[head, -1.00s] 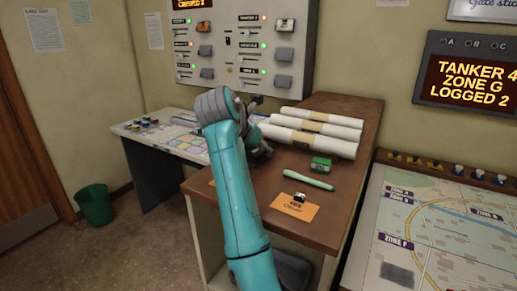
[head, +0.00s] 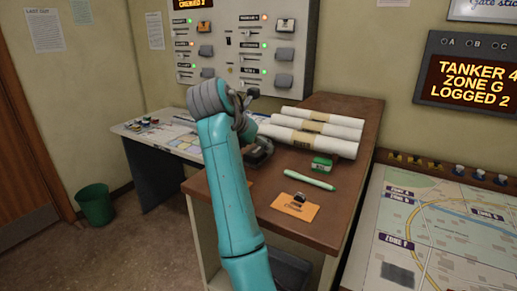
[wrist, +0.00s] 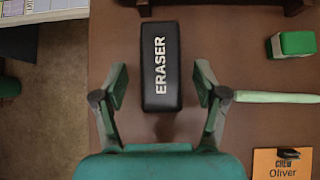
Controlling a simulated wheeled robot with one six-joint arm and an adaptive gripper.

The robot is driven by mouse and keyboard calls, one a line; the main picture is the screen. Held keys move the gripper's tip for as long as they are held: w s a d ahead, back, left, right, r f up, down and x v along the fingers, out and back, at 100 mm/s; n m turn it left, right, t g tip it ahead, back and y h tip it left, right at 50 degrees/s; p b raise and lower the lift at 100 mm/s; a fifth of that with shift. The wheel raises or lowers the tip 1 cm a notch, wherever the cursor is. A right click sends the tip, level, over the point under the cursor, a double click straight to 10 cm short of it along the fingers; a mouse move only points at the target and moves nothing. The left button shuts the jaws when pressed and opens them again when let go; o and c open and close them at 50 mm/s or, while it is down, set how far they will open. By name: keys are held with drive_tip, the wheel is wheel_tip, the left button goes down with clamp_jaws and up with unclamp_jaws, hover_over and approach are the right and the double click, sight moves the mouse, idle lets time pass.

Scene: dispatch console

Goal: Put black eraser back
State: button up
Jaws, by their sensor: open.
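The black eraser (wrist: 161,66), a block with white "ERASER" lettering, lies on the brown desk top (wrist: 205,140) in the wrist view. My gripper (wrist: 160,86) is open, with one finger on each side of the eraser. A gap shows between each finger and the eraser, and its height above the desk is hard to tell. In the head view my gripper (head: 258,152) is over the left part of the desk, partly behind my arm. The eraser cannot be made out there.
A green marker (head: 309,180) lies right of my gripper; its end shows close to the right finger in the wrist view. A green block (head: 321,165), an orange card (head: 295,206) with a small dark item, and white paper rolls (head: 315,132) are on the desk. Its left edge is near.

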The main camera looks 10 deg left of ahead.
drive_tip(key=v, duration=0.9)
drive_tip(key=shift+s, duration=0.15)
drive_tip(key=shift+a+r, duration=0.1)
drive_tip(key=shift+r, duration=0.05)
